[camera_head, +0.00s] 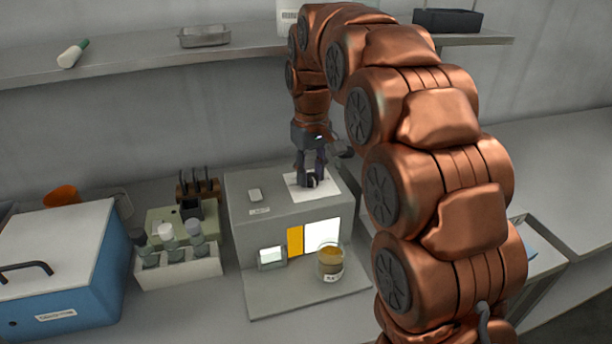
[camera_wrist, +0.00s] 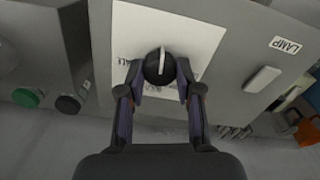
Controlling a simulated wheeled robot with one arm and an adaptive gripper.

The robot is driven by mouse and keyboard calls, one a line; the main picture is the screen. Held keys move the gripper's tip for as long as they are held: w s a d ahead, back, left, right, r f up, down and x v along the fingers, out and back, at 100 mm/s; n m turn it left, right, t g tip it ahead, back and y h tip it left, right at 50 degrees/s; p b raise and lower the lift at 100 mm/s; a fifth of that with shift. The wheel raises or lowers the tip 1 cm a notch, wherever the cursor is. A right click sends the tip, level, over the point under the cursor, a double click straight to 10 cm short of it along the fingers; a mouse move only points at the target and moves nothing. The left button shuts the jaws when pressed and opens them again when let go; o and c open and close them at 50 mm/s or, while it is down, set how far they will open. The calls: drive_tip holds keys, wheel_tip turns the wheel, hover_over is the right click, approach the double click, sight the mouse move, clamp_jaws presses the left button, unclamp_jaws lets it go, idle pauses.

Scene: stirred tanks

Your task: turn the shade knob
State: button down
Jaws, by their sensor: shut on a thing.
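The shade knob (camera_wrist: 158,68) is a round black knob with a pale pointer line, set on a white label plate (camera_wrist: 205,36) on top of a grey box (camera_head: 240,200). In the wrist view the pointer runs nearly straight up the picture. My gripper (camera_wrist: 158,82) has one finger on each side of the knob and is shut on it. In the head view my gripper (camera_head: 311,180) comes down from above onto the white plate and hides most of the knob. Print on the plate is partly hidden by the fingers.
A lamp switch (camera_wrist: 262,79) sits beside the plate on the box top. A jar of amber liquid (camera_head: 330,264) stands at the box's front. A rack of bottles (camera_head: 180,268) and a blue box (camera_head: 75,285) are to the left. A shelf (camera_head: 130,62) runs behind my arm.

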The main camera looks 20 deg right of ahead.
sight(311, 176)
drive_tip(key=shift+s+f+m, duration=0.1)
drive_tip(key=shift+m, duration=0.5)
drive_tip(key=c, duration=0.8)
unclamp_jaws()
drive_tip(key=shift+o, duration=0.2)
drive_tip(key=shift+r, duration=3.85)
